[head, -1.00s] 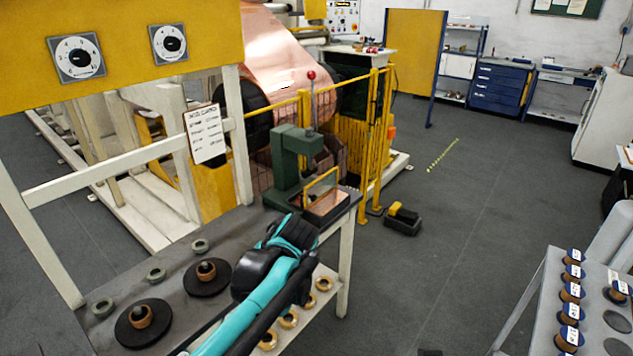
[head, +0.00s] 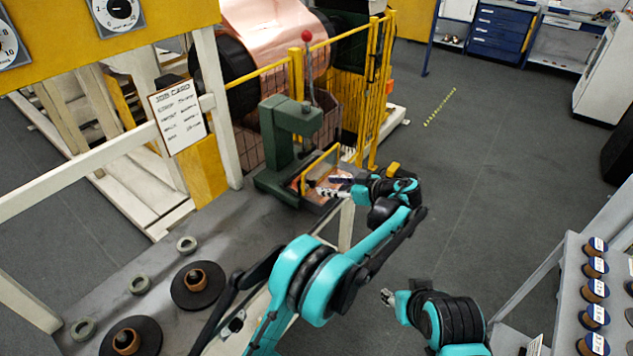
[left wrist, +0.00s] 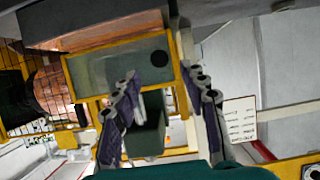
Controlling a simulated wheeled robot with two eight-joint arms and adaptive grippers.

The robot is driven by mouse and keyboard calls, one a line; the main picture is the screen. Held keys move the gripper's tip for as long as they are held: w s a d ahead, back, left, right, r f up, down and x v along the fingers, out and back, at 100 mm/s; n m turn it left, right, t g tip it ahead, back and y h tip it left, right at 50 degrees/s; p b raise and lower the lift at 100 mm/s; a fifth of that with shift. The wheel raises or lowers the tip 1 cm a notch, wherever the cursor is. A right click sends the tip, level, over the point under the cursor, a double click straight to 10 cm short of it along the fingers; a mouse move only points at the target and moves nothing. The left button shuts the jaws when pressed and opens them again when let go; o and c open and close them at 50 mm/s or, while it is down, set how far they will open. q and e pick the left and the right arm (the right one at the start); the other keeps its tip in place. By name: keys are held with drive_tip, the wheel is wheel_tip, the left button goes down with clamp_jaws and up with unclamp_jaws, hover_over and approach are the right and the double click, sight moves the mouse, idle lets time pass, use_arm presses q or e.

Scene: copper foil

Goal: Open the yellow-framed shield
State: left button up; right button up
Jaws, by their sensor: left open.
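The yellow-framed shield (head: 303,183) is at the front of the green press (head: 285,135), at the far end of the grey bench. In the left wrist view its yellow frame (left wrist: 183,108) surrounds a see-through panel. My left gripper (head: 332,186) is at the shield, reaching in from its right. In the left wrist view the open fingers (left wrist: 163,80) are on both sides of one yellow frame bar; I cannot tell whether they touch it. My right gripper (head: 389,297) is at the lower middle, away from the shield; its jaws are too small to read.
Black discs with copper-coloured spools (head: 197,280) and several grey rings (head: 139,284) lie on the bench (head: 240,230). A yellow guard fence (head: 378,95) stands behind the press. A table with labelled spools (head: 595,290) is at the right. The floor between is clear.

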sight(314, 184)
use_arm(q)
drive_tip(key=b+x, duration=0.1)
drive_tip(key=x, duration=0.4)
drive_tip(key=shift+w+a+f, duration=0.2)
drive_tip(key=shift+a, duration=0.1)
clamp_jaws()
